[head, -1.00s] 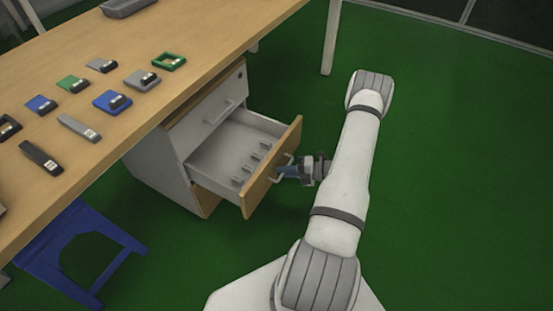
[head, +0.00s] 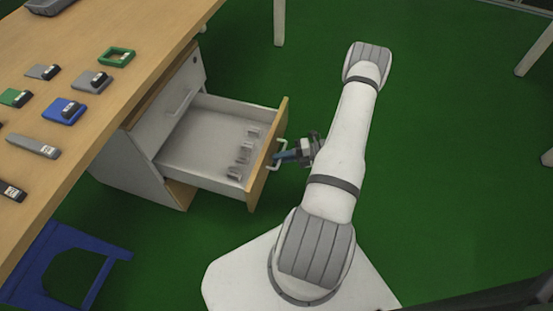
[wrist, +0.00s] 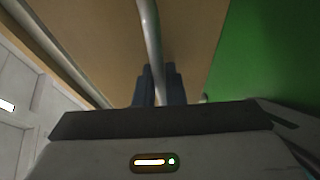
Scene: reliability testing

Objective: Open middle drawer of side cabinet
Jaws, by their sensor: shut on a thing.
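The side cabinet (head: 137,165) stands under the table, with white sides and a wooden bottom front. Its middle drawer (head: 198,184) is pulled far out, and several small pale pieces lie inside near its front. The wooden drawer front (head: 269,163) carries a metal handle (head: 284,166). My gripper (head: 284,156) is at this handle, outside the drawer front. In the wrist view, the gripper's dark fingers (wrist: 158,86) are shut around the handle bar (wrist: 150,35). The top drawer (head: 183,97) is closed.
The wooden table (head: 88,42) holds several blue, green and grey items. A blue stool (head: 90,250) stands at the lower left. Green floor (head: 440,150) is clear to the right of my arm. White table legs stand at the back and right edge.

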